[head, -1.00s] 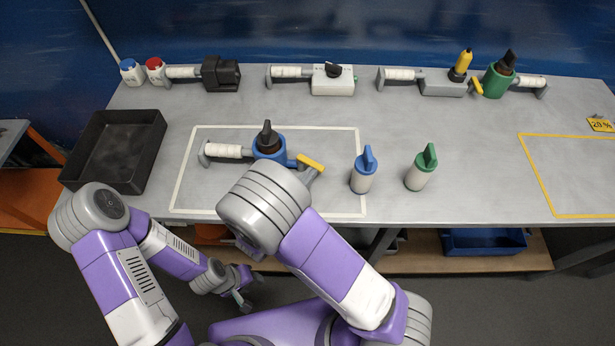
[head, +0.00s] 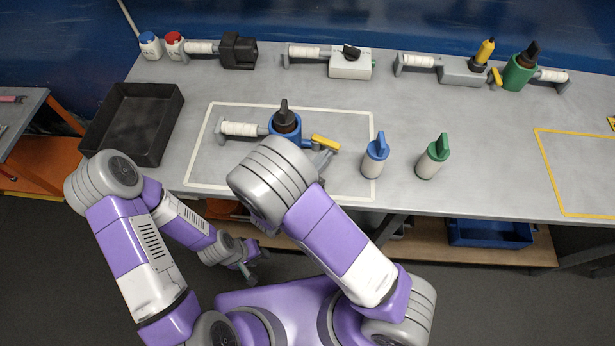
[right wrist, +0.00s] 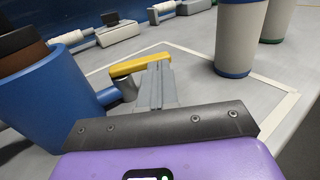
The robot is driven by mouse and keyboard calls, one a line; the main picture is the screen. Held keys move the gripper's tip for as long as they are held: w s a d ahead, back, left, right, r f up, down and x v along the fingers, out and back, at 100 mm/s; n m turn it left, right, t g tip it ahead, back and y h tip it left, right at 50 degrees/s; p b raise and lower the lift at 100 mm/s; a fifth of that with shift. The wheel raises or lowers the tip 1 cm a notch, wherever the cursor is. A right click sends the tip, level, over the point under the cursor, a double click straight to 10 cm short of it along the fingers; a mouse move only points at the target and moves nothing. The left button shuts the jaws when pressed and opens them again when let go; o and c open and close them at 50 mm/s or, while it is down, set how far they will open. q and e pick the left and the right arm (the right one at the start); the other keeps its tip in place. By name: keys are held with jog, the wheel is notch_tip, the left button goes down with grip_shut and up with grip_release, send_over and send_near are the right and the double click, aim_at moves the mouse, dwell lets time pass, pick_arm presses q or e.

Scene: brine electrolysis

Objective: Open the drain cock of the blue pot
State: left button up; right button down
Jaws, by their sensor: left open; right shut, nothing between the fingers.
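The blue pot (head: 287,126) has a black top and stands inside the white outline on the table. Its drain cock has a yellow lever (head: 326,143) on the right side. In the right wrist view the pot (right wrist: 48,100) is at left and the yellow lever (right wrist: 138,66) lies just behind the fingertips. My right gripper (head: 323,158) is shut and empty beside the lever, on its near side; its fingers (right wrist: 157,82) also show in the wrist view. I cannot tell whether they touch the lever. My left gripper (head: 250,268) is open, low in front of the table.
A blue-capped bottle (head: 374,158) and a green-capped bottle (head: 432,159) stand right of the pot. A black tray (head: 128,157) is at left. Other fixtures, including a green pot (head: 518,74), line the back edge. The table between is clear.

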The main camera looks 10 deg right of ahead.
jog(key=s+d+p+v, duration=0.1)
jog(key=p+v, duration=0.1)
jog(key=v, duration=1.1)
jog(key=shift+s+d, duration=0.15)
jog(key=shift+s, duration=0.05)
jog(key=shift+d, duration=0.1)
